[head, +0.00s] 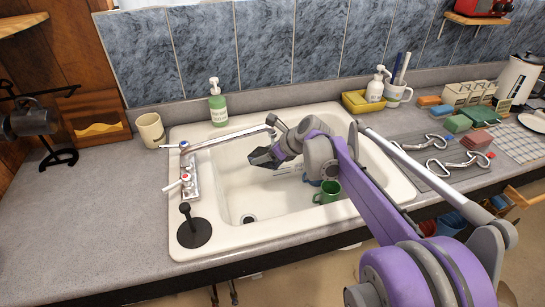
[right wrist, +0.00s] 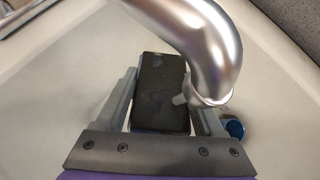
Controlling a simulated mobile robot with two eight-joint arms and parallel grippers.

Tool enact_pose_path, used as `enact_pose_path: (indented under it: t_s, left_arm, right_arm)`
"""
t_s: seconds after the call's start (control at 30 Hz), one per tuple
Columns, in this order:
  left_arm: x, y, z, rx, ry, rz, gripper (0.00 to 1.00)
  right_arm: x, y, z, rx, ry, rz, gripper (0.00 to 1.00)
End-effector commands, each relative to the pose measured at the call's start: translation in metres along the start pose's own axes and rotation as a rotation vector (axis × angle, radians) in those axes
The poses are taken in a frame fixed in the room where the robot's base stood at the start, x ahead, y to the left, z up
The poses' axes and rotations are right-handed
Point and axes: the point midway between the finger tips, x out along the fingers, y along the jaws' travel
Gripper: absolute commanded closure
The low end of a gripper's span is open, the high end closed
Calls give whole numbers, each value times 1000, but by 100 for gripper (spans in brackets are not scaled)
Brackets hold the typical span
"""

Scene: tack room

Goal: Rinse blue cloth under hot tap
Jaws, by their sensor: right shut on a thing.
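My right gripper (head: 267,160) reaches into the white sink from the right. It is shut on a dark, nearly black flat block (right wrist: 160,92), which lies between both fingers in the right wrist view; no blue cloth shows clearly. The tap spout (head: 232,136) ends just above the gripper; in the right wrist view the spout (right wrist: 205,45) curves over the block's right side. The tap base has a red-marked handle (head: 186,179) and a blue-marked handle (head: 183,145). I cannot make out running water. My left gripper is not in view.
In the sink (head: 232,185) stand a green mug (head: 327,192) and a blue item beside it, partly hidden. A soap bottle (head: 217,104) and beige mug (head: 150,130) stand behind.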

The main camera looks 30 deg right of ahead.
Motion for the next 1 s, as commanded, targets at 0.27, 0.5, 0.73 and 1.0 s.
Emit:
enact_pose_path:
  t_s: [0.27,0.5,0.73,1.0]
  left_arm:
    - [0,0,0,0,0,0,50]
    - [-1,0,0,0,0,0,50]
    - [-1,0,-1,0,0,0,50]
    - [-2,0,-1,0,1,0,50]
  right_arm:
    - [0,-1,0,0,0,0,94]
    - [1,-7,0,1,0,0,94]
    - [2,-13,1,1,0,0,94]
    - [3,-22,1,1,0,0,94]
